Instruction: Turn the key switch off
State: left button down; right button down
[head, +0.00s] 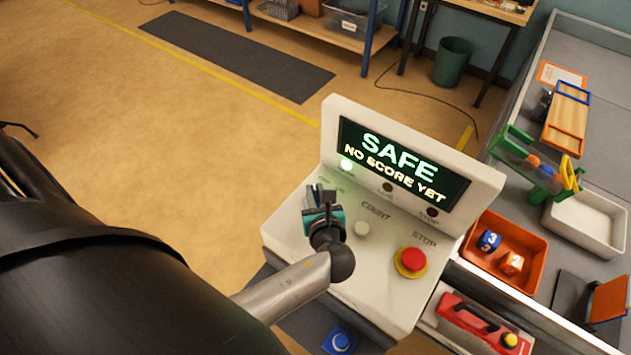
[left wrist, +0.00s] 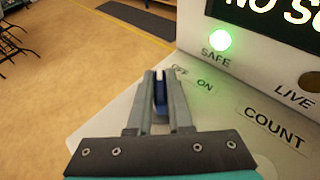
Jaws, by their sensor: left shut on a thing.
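The key switch sits on the left of a white control console (head: 385,265). My left gripper (head: 320,192) is over it and hides most of it in the head view. In the left wrist view the fingers of my left gripper (left wrist: 161,92) are shut on a narrow dark blue key (left wrist: 160,95). An ON label (left wrist: 205,85) is just right of the fingers. The console screen (head: 400,165) reads SAFE and NO SCORE YET. The green SAFE lamp (left wrist: 221,40) is lit, and the LIVE lamp (left wrist: 310,82) is dark. My right gripper is not in view.
A pale COUNT button (head: 362,229) and a red STOP button (head: 411,261) are right of my left gripper. An orange tray (head: 536,267) with dice and a white tray (head: 590,225) stand on the right bench. Open floor lies left of the console.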

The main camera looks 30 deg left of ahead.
pick_arm(q)
jog(key=c, duration=0.8)
grip_release()
jog(key=shift+c, duration=0.2)
jog(key=shift+s+d+r+p, duration=0.25)
jog(key=shift+s+d+p, duration=0.1)
jog(key=shift+p, duration=0.1)
jog(key=p+v, duration=0.5)
jog(key=v, duration=0.4)
jog(key=shift+r, duration=0.15)
jog(key=v, duration=0.4)
jog(key=shift+s, duration=0.1)
jog(key=shift+s+d, duration=0.3)
jog(key=shift+s, duration=0.05)
